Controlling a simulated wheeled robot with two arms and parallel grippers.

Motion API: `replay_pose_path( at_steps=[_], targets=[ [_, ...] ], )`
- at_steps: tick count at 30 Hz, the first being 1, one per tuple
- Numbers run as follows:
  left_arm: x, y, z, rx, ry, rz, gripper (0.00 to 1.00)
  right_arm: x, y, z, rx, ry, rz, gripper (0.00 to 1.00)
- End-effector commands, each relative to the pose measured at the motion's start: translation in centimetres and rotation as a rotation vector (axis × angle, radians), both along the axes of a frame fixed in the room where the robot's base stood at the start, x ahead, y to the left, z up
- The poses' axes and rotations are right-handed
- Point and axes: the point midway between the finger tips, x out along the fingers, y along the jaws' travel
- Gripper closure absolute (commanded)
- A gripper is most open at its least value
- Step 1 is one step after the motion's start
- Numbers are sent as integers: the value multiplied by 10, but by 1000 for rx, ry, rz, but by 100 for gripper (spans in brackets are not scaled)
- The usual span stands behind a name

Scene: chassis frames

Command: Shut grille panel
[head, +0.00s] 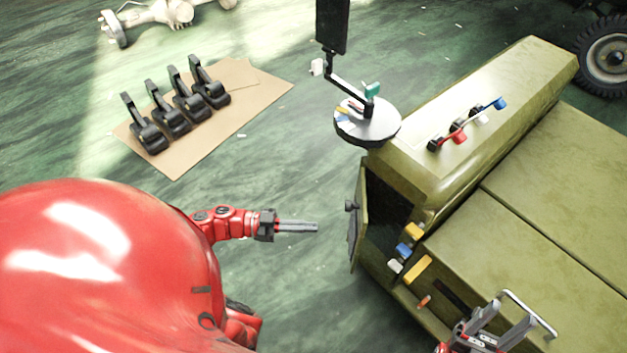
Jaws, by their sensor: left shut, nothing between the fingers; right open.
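The olive-green vehicle body (518,95) fills the right side of the head view. Its grille panel (357,230) stands open at the vehicle's front end, swung out to the left and seen nearly edge-on. A small dark knob (350,206) sticks out from the panel. The dark opening (388,208) behind it is exposed. My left gripper (316,228) is shut and empty, pointing right toward the panel, with a gap between them. My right gripper (505,325) is open at the bottom right, over the vehicle's front and close to a silver bar handle (530,312).
A round stand (367,127) with small tools is just behind the panel. Yellow, blue and white parts (416,268) sit by the opening. Several black pedal-like parts (190,105) lie on cardboard (262,87). A wheel (606,55) is at the far right. Green floor left of the panel is clear.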

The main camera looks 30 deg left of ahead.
Motion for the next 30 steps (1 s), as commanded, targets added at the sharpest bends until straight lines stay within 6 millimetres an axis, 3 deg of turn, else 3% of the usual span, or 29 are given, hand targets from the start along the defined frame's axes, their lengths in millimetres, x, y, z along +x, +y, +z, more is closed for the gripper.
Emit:
replay_pose_path(
  at_steps=[9,15,30],
  targets=[
    [30,-62,1,-3,-8,-5,100,0,0,5,0,2,0,50],
    [44,-86,0,-4,-5,-2,100,0,0,5,0,1,0,50],
    [49,-96,0,-2,-5,-1,100,0,0,6,0,2,0,50]
  ],
)
